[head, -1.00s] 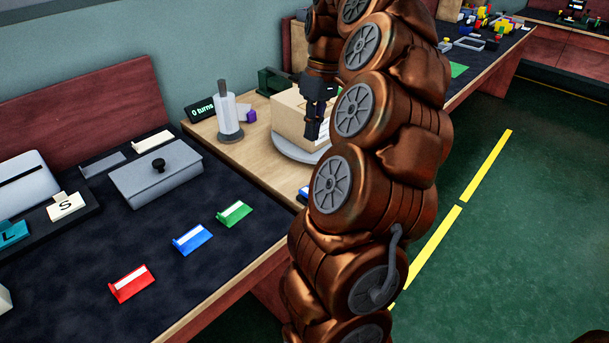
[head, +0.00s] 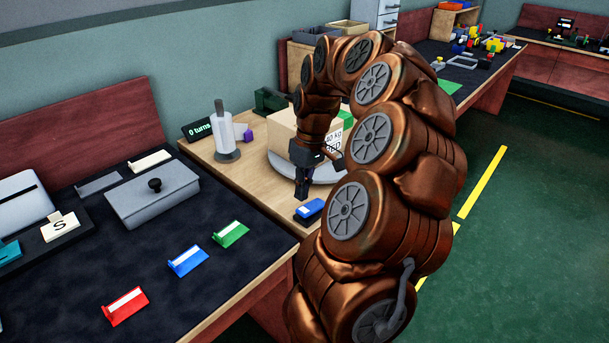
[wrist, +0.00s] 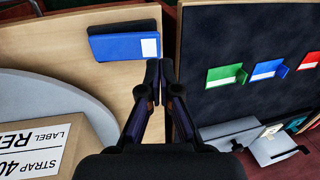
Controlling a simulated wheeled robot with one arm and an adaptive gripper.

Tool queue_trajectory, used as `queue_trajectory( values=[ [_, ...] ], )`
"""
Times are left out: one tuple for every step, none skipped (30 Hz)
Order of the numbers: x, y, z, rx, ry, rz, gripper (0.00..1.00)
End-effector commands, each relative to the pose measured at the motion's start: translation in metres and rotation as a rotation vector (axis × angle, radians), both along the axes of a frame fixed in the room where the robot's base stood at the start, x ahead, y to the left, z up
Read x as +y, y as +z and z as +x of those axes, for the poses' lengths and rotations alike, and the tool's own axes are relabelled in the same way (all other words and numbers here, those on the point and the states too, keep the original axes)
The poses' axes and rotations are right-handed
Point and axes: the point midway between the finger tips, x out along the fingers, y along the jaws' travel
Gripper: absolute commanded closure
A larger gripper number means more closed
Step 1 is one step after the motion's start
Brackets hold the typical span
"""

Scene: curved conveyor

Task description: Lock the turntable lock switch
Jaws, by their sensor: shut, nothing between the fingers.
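A blue switch (head: 309,211) with a dark base sits on the wooden tabletop near its front edge, beside the turntable. In the wrist view the switch (wrist: 120,47) shows a white patch at its right end. The grey round turntable (head: 280,162) bears a cardboard box (head: 283,128); its disc (wrist: 45,88) also shows at left in the wrist view. My gripper (head: 301,196) points down, shut and empty, close to the switch.
A dark mat (head: 90,255) at left holds green (head: 231,234), blue (head: 188,261) and red (head: 125,306) labelled pieces and a grey lidded box (head: 152,192). A white spindle (head: 224,138) and a "0 turns" display (head: 199,130) stand behind the turntable.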

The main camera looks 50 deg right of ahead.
Motion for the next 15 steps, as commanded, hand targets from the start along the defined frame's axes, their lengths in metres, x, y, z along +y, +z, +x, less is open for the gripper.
queue_trajectory(
  values=[
    [0.002, -0.007, 0.000, 0.002, 0.001, 0.001, 1.00],
    [0.002, -0.010, 0.000, 0.001, 0.000, 0.001, 1.00],
    [0.003, -0.014, 0.000, 0.000, 0.000, 0.000, 1.00],
    [0.004, -0.017, 0.000, 0.001, -0.001, 0.000, 1.00],
    [0.004, -0.020, 0.000, 0.001, -0.001, 0.000, 1.00],
    [0.005, -0.023, 0.000, 0.002, -0.001, 0.000, 1.00],
    [0.005, -0.025, 0.000, 0.002, -0.001, 0.000, 1.00],
    [0.005, -0.027, 0.000, 0.002, -0.001, 0.000, 1.00],
    [0.006, -0.029, 0.000, 0.001, -0.001, -0.001, 1.00],
    [0.006, -0.030, 0.000, 0.001, -0.001, -0.001, 1.00],
    [0.006, -0.031, 0.000, 0.000, -0.001, -0.001, 1.00],
    [0.006, -0.032, 0.000, 0.000, 0.000, -0.001, 1.00],
    [0.007, -0.033, 0.000, 0.000, 0.000, -0.002, 1.00],
    [0.007, -0.033, 0.000, 0.000, 0.000, -0.002, 1.00],
    [0.007, -0.033, 0.000, -0.001, 0.000, -0.002, 1.00]
  ],
)
